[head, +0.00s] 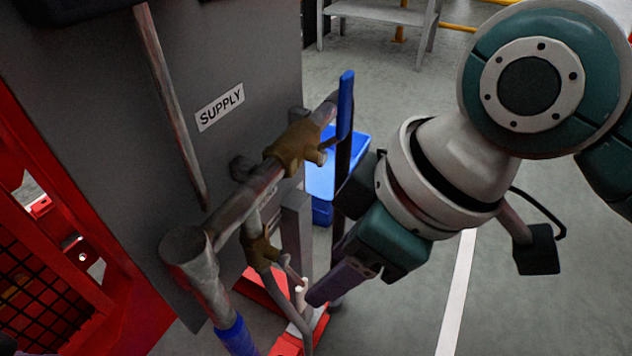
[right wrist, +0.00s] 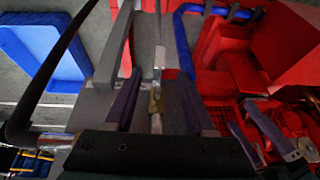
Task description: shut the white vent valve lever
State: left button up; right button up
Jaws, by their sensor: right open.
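The white vent valve lever (head: 300,291) is a small pale handle on the small brass vent valve (head: 260,247), below the main pipe in the head view. My right gripper (head: 316,295) is beside it, its fingertips close to the lever's white end. In the right wrist view the gripper (right wrist: 157,88) is open, with a finger on either side. The pale lever (right wrist: 159,57) and a brass part (right wrist: 155,101) show between the fingers. I cannot tell whether a finger touches the lever. My left gripper is not in view.
A larger brass valve (head: 294,146) with an upright blue lever (head: 346,105) sits above on the pipe. A grey panel with a SUPPLY label (head: 220,107) stands to the left. A blue tray (head: 322,180) lies behind. Open floor is on the right.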

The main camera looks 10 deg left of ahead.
aim_at(305, 307)
jog(key=b+x, duration=0.5)
jog(key=x, duration=0.4)
jog(key=shift+f, duration=0.15)
grip_shut()
dwell(1.1)
